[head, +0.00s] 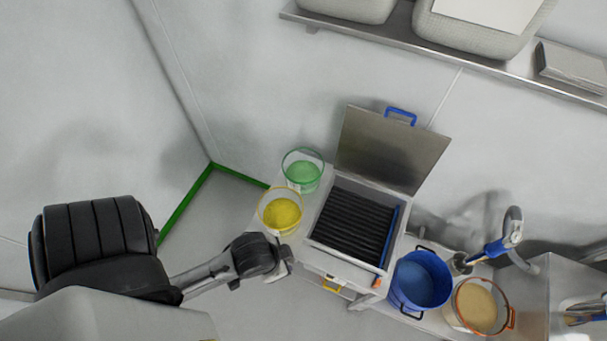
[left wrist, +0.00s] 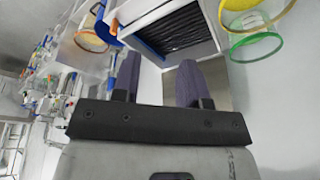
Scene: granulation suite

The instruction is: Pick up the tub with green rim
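The tub with green rim (head: 303,173) is clear, with green contents, and stands at the back left of the bench, beside the open-lidded box. My left gripper (head: 287,261) is in front of the yellow-rimmed tub, apart from the green one. In the left wrist view its two fingers (left wrist: 160,68) are spread with nothing between them. My right gripper is in neither view.
A yellow-rimmed tub (head: 281,213) stands just in front of the green one. The box (head: 352,225) has its metal lid (head: 388,150) raised behind. A blue bucket (head: 420,278) and an orange-rimmed tub (head: 480,306) stand to the right. A shelf (head: 440,46) runs along the wall.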

